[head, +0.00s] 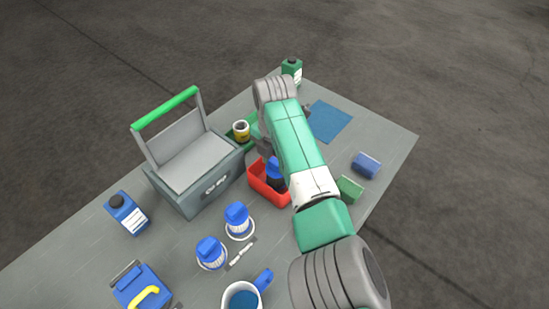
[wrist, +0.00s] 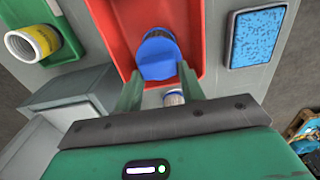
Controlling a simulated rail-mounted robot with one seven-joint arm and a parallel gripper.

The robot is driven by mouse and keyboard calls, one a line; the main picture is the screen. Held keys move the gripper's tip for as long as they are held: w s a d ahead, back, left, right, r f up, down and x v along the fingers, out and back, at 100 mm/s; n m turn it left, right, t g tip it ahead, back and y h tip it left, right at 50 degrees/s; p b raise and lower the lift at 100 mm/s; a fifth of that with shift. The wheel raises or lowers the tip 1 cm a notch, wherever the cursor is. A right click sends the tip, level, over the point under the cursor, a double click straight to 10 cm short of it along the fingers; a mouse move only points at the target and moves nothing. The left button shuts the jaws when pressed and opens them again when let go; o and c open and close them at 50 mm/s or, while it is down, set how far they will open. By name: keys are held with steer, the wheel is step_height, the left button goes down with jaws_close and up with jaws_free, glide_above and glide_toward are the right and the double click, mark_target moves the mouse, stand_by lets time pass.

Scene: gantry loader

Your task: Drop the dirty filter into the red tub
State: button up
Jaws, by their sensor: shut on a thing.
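The dirty filter, with a blue cap and a dark body (head: 275,174), stands at the red tub (head: 256,187) in the head view. In the wrist view my gripper (wrist: 159,84) has its green fingers shut on the filter's blue cap (wrist: 157,58). The red floor and walls of the tub (wrist: 115,30) lie behind the cap. The filter is over or inside the tub; I cannot tell whether it touches the bottom. In the head view my arm hides most of the gripper and the tub's right side.
A grey toolbox (head: 213,192) with a raised green handle stands left of the tub. A yellow can (head: 241,130) is behind it. Two white filters with blue caps (head: 238,218) (head: 211,252) and a mug (head: 243,297) stand in front. Green (head: 349,189) and blue blocks (head: 366,165) lie right.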

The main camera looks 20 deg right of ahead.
steer(key=shift+f, duration=0.35)
steer(key=o, duration=1.3)
step_height(320, 180, up, 13)
steer(key=p, duration=0.4)
steer(key=shift+r+p, duration=0.15)
steer(key=shift+p, duration=0.25)
steer(key=shift+w, duration=0.1)
